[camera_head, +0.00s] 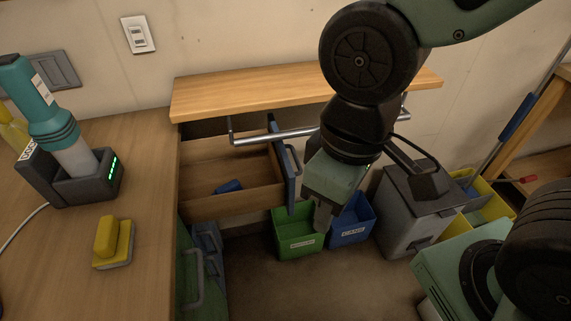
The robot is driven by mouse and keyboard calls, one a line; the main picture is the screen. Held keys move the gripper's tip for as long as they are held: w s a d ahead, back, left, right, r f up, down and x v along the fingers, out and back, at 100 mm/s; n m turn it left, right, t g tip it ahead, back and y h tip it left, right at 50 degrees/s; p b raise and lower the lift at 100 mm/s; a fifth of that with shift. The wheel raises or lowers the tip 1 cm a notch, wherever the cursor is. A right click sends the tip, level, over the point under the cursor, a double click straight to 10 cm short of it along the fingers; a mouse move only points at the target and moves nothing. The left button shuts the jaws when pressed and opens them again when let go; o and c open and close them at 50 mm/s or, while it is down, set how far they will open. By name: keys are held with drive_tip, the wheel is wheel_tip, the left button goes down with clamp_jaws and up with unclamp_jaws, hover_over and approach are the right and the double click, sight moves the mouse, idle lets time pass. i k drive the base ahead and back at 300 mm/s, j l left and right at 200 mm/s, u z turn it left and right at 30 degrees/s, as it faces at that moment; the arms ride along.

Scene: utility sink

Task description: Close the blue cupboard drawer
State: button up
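The blue drawer front (281,165) is seen nearly edge-on, with a grey handle (293,161) on its right face. The drawer is pulled out, and its wooden inside (215,165) shows under the wooden top. A small dark blue item (228,187) lies in it. My gripper (324,217) points down just to the right of the drawer front and handle, with a visible gap in the picture. Its fingertips overlap the bins behind, and I cannot make out the spacing between the fingers. Nothing is seen held.
A metal rail (270,137) runs under the wooden top (240,90). Green (298,242) and blue (350,236) bins stand on the floor beyond my gripper, beside a grey bin (405,215). A yellow sponge-like block (114,242) and a teal-topped device (50,115) stand on the left counter.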

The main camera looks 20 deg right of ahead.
sight(266, 176)
drive_tip(key=k+l+u, duration=0.45)
drive_tip(key=k+l, duration=0.4)
drive_tip(key=l, duration=0.2)
drive_tip(key=k+l+u, duration=0.45)
drive_tip(key=k+l, duration=0.35)
drive_tip(key=k, duration=0.2)
drive_tip(key=i+j, duration=0.35)
drive_tip(key=i, duration=0.15)
drive_tip(key=i+j+u, duration=0.1)
drive_tip(key=i+j, duration=0.3)
drive_tip(key=i, duration=0.1)
